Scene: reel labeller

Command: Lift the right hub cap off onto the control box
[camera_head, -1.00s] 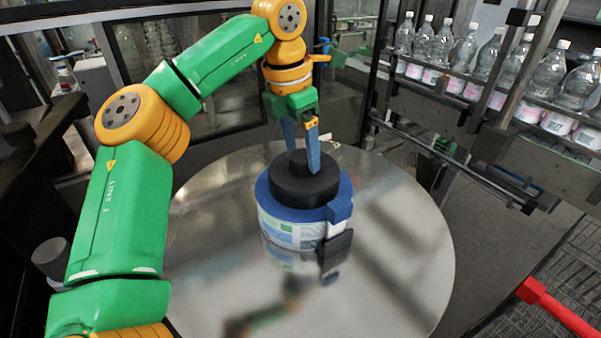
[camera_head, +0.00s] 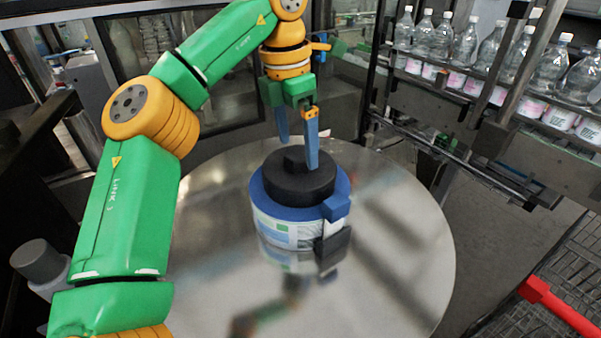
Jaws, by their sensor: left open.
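The black hub cap (camera_head: 298,184), a stepped round piece with a raised knob on top, sits on the blue and white reel (camera_head: 283,233). The reel stands on the round steel table. My left gripper (camera_head: 298,156) is above the cap, pointing down, with its two blue fingers apart. I cannot tell whether either touches. My right gripper is not in view. I cannot identify the control box for certain.
The steel table (camera_head: 400,240) is bare around the reel. A blue block (camera_head: 336,207) and a black block (camera_head: 333,246) show at the reel's front right. A grey cylinder (camera_head: 37,260) stands at far left. Shelves of bottles (camera_head: 490,50) are at back right; a red bar (camera_head: 560,310) is at lower right.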

